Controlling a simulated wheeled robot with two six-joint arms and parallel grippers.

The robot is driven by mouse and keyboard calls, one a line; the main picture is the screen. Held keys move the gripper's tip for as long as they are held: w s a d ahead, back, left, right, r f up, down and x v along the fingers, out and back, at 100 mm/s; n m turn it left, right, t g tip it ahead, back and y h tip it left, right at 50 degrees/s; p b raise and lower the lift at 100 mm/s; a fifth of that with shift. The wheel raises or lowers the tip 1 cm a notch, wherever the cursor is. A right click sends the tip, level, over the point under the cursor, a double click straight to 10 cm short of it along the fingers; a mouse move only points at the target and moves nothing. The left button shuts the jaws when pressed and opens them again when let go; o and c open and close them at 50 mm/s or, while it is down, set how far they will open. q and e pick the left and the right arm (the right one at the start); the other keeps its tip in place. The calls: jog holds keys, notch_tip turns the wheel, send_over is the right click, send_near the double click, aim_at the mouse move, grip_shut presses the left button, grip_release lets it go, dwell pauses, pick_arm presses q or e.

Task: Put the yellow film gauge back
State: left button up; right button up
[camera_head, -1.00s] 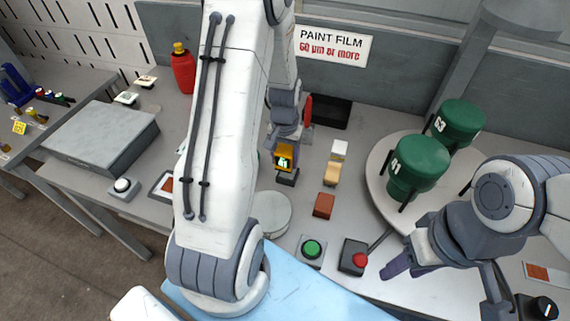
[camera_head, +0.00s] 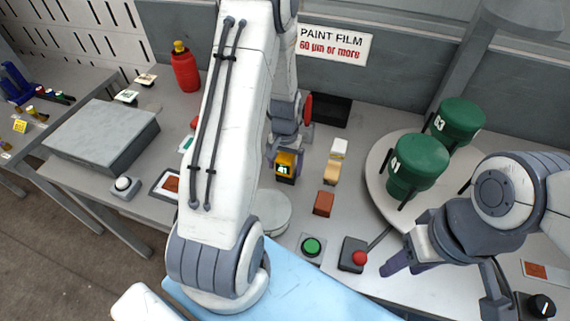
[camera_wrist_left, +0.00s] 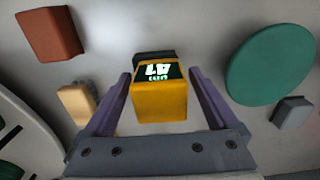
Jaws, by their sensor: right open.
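The yellow film gauge (camera_head: 286,165) has a lit display and sits low over a dark base on the table, in the middle of the head view. In the head view my left gripper (camera_head: 287,148) is partly hidden. My right gripper (camera_head: 396,264) is open and empty at the front right.
A green button (camera_head: 312,246) and a red-knobbed lever box (camera_head: 353,254) are in front. A round turntable (camera_head: 378,178) with green cylinders (camera_head: 418,163) is right.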

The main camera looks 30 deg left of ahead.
aim_at(286, 157)
pick_arm(q)
jog(key=shift+r, duration=0.15)
notch_tip(286, 157, up, 11)
jog(key=shift+b, duration=0.7)
jog(key=shift+d+r, duration=0.1)
jog(key=shift+r, duration=0.45)
jog(key=s+d+r+m, duration=0.2)
jog(key=d, duration=0.5)
jog(key=s+d+r+m, duration=0.2)
jog(key=d, duration=0.5)
jog(key=s+d+r+m, duration=0.1)
jog(key=s+d+m, duration=0.2)
jog(key=s+d, duration=0.2)
jog(key=s+d+r+m+h, duration=0.1)
jog(key=s+d+m, duration=0.2)
jog(key=s+d, duration=0.3)
jog(key=s, duration=0.5)
jog(key=shift+r, duration=0.4)
